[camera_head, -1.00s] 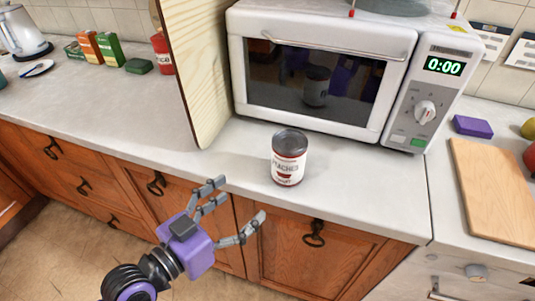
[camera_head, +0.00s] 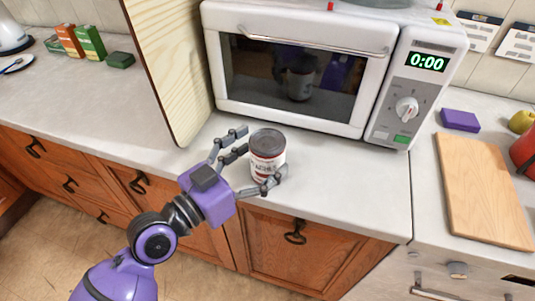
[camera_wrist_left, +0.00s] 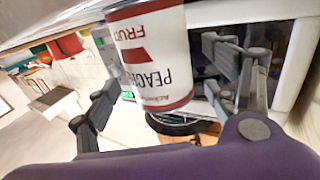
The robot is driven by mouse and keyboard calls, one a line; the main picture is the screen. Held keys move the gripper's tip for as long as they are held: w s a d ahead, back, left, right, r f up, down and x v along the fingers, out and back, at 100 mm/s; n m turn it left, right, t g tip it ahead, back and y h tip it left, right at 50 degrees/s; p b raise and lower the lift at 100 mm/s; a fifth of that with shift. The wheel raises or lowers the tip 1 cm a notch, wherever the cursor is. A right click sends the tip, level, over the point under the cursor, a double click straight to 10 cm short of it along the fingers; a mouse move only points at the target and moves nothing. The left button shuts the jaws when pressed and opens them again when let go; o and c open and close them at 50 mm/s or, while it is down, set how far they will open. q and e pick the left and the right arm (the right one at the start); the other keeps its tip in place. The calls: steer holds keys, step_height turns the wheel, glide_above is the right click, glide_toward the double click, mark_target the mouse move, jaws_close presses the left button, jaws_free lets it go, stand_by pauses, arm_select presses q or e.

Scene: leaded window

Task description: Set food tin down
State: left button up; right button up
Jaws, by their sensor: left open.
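The food tin (camera_head: 266,154), labelled peaches with a dark lid, stands upright on the counter in front of the microwave. My left gripper (camera_head: 259,160) is open, with its fingers on either side of the tin. In the left wrist view the tin (camera_wrist_left: 152,55) fills the space between the spread fingers of the left gripper (camera_wrist_left: 165,100). I cannot tell whether any finger touches it. My right gripper is not in view.
The white microwave (camera_head: 300,70) stands close behind the tin. A wooden board (camera_head: 165,70) stands upright to its left. A cutting board (camera_head: 482,190) and a purple sponge (camera_head: 460,120) lie to the right. The counter left of the upright board has free room.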

mark_target(268, 140)
arm_select(q)
steer(key=shift+x, duration=1.25)
steer(key=shift+a, duration=0.1)
steer(key=shift+c, duration=1.2)
steer(key=c, duration=1.4)
steer(key=shift+c, duration=1)
steer(key=shift+r, duration=0.45)
step_height(268, 140, up, 2)
steer(key=shift+r+p, duration=0.2)
steer(key=shift+p, duration=0.2)
steer(key=s+a+r+p, duration=0.2)
steer(key=s+r+p, duration=0.5)
steer(key=s+r, duration=0.3)
steer(key=s, duration=0.3)
steer(key=shift+s+a, duration=0.35)
steer(key=shift+s, duration=0.05)
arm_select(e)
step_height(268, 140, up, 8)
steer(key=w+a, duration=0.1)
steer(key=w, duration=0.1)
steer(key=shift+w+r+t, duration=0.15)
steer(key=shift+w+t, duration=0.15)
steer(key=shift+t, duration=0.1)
arm_select(q)
steer(key=shift+w+a, duration=0.15)
steer(key=shift+w, duration=0.1)
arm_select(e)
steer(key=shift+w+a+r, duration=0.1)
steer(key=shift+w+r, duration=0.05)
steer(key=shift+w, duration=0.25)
